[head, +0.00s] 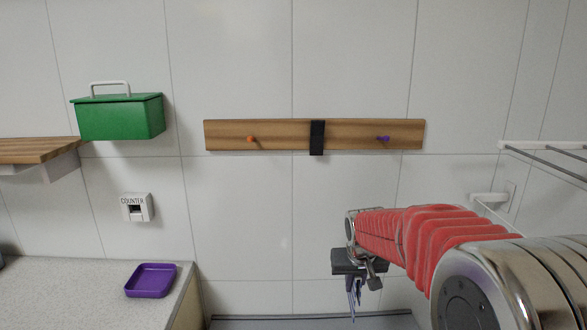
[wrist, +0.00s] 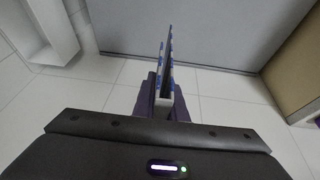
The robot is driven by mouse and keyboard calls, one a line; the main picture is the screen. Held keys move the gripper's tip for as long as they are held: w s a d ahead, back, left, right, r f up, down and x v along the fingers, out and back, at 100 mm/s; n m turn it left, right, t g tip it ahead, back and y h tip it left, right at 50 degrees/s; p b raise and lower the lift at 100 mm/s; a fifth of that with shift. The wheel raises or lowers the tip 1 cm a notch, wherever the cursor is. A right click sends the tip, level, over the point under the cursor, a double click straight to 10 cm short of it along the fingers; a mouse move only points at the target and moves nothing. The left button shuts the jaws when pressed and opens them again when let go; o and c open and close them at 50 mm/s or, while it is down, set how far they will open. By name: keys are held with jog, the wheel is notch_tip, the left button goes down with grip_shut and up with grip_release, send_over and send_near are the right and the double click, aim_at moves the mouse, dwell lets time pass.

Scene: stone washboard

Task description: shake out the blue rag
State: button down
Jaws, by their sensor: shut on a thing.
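My gripper (head: 354,278) points down in front of the tiled wall, right of centre in the head view. It is shut on the blue rag, which in the wrist view (wrist: 167,62) shows nearly edge-on as a thin dark and pale strip with blue patches between the purple fingers. In the head view only a narrow bit of the rag (head: 354,300) shows, hanging below the gripper among the fingers. Most of its face is hidden by the angle.
A wooden rail (head: 270,135) with an orange and a purple peg is on the wall. A green box (head: 120,118), a counter device (head: 138,207) and a purple tray (head: 151,281) on a worktop are left. A white rack (head: 545,150) is right. Open floor lies below the gripper.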

aim_at(353, 292)
notch_tip(353, 292, down, 3)
jog(key=shift+f, duration=0.1)
jog(key=shift+r, duration=0.2)
dwell(0.4)
dwell(1.0)
jog(key=shift+r, duration=7.6)
notch_tip(353, 292, down, 15)
jog(key=shift+f, duration=0.15)
